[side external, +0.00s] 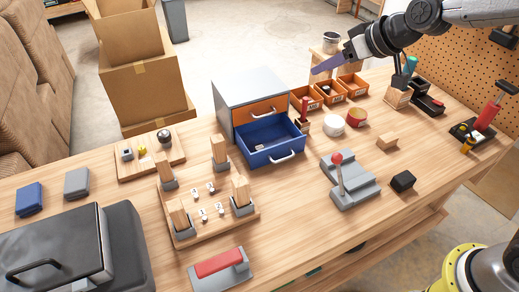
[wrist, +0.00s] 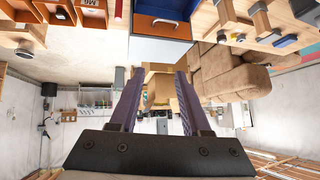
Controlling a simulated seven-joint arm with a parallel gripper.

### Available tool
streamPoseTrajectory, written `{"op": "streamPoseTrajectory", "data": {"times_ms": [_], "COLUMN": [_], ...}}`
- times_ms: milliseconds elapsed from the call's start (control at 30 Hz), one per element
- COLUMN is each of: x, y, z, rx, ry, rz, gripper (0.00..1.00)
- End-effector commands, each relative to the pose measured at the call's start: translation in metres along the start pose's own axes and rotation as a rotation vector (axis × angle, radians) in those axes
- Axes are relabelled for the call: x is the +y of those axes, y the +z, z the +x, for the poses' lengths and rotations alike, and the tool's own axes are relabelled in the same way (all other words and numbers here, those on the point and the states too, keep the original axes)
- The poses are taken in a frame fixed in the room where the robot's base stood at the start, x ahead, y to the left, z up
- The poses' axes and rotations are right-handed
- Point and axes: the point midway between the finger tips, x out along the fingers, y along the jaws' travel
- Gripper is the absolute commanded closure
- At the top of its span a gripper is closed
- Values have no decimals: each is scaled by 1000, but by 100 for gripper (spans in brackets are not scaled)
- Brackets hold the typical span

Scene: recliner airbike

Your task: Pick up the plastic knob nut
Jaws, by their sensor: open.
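My gripper (side external: 318,69) is high above the back of the workbench, at the upper right of the side view, with its purple fingers pointing left. In the wrist view its two fingers (wrist: 160,74) stand apart with nothing held between them. I cannot surely pick out the plastic knob nut. A small dark round knob-like piece (side external: 164,136) sits on a small wooden board (side external: 135,171) at the left of the bench, well away from my gripper. It may be the nut, but it is too small to tell.
A cabinet (side external: 237,88) with an open blue drawer (side external: 272,143) stands mid-bench. Orange bins (side external: 353,85) are beneath and near my gripper. A wooden fixture with upright posts (side external: 219,150), a grey lever block (side external: 352,185) and a dark case (side external: 75,255) occupy the front.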

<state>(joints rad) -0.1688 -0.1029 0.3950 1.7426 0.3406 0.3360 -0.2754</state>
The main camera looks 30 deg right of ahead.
Motion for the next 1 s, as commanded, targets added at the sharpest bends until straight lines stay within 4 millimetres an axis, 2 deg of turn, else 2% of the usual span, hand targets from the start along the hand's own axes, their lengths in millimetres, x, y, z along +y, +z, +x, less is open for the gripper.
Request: {"op": "streamPoseTrajectory", "data": {"times_ms": [33,100,200,300,400,467,567,800,1000], "x": [-7,-16,-27,-36,-41,-44,-47,-48,-49], "y": [6,16,40,68,88,94,97,108,113], "z": [35,74,118,147,160,165,176,218,239], "rx": [-33,-66,-128,-193,-238,-249,-251,-251,-249], "ry": [-12,-24,-38,-47,-51,-54,-57,-56,-56], "rz": [-2,-2,-1,-9,-17,-22,-24,-24,-24], "gripper": [53,53,53,53,53,53,53,53,53]}}
